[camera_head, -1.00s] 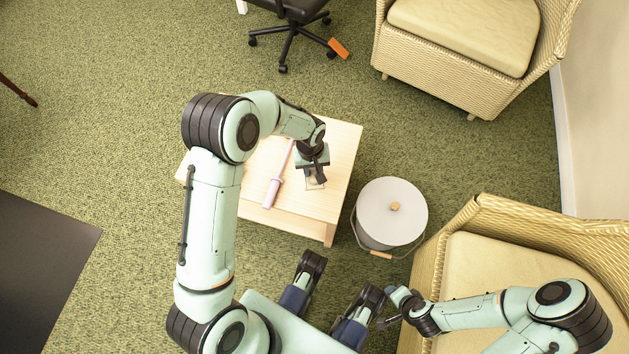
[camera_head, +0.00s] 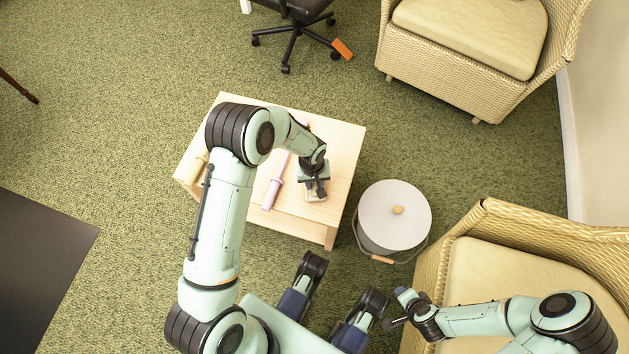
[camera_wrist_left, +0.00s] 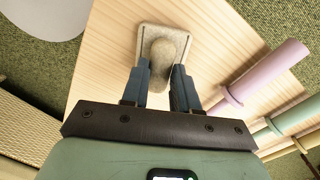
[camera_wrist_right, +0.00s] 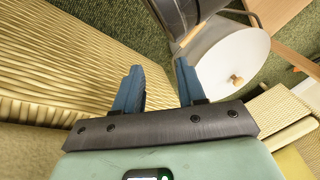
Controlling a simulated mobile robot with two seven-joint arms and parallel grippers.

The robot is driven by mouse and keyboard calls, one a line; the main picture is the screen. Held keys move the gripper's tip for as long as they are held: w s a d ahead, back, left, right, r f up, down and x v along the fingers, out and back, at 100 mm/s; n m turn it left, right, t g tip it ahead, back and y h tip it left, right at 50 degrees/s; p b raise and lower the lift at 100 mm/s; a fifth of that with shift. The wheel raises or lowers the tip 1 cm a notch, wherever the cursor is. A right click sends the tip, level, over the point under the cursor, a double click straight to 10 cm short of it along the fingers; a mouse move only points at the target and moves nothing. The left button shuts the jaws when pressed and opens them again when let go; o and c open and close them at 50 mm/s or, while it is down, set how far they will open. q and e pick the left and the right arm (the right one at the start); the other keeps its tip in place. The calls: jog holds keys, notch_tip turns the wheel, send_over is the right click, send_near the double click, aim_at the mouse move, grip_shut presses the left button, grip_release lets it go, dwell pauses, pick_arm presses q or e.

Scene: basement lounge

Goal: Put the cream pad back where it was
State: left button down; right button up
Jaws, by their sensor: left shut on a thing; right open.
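The cream pad (camera_wrist_left: 177,37) is a small rounded block with a knob-like grip on top, seen in the left wrist view. My left gripper (camera_wrist_left: 160,78) is shut on its knob, one finger on each side. In the head view the pad (camera_head: 317,197) shows partly under my left gripper (camera_head: 318,188), at the near right part of the light wooden table (camera_head: 341,150). The pad is at or just above the tabletop; I cannot tell whether it touches. My right gripper (camera_wrist_right: 158,78) is open and empty, beside the wicker armchair.
A lavender handled tool (camera_head: 272,192) lies left of the pad, and a cream handled one (camera_head: 196,167) lies farther left. A lidded white bucket (camera_head: 394,213) stands right of the table. Wicker armchairs (camera_head: 487,270) (camera_head: 468,75) fill the right side.

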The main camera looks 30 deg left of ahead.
aim_at(313, 184)
pick_arm(q)
jog(key=c, duration=0.8)
grip_release()
jog(key=shift+f, duration=0.1)
jog(key=shift+c, duration=0.2)
pick_arm(e)
jog(key=shift+s+f, duration=0.1)
jog(key=shift+s, duration=0.05)
pick_arm(q)
notch_tip(313, 184, up, 11)
jog(key=p, duration=0.3)
jog(key=s+d+f+m+h, duration=0.1)
jog(key=s+d+f, duration=0.2)
jog(key=s+f, duration=0.4)
jog(key=s+d+f+m+t+h, duration=0.1)
jog(key=s+d+f, duration=0.3)
jog(key=s+f, duration=0.4)
jog(key=s, duration=0.4)
jog(key=shift+s+m+t, duration=0.3)
pick_arm(e)
jog(key=shift+g+y, duration=0.4)
jog(key=shift+g, duration=0.2)
jog(key=s+a+r, duration=0.1)
jog(key=s, duration=0.1)
jog(key=s+a+r, duration=0.1)
jog(key=s+r, duration=0.1)
jog(key=shift+a+r, duration=0.2)
jog(key=shift+r, duration=0.1)
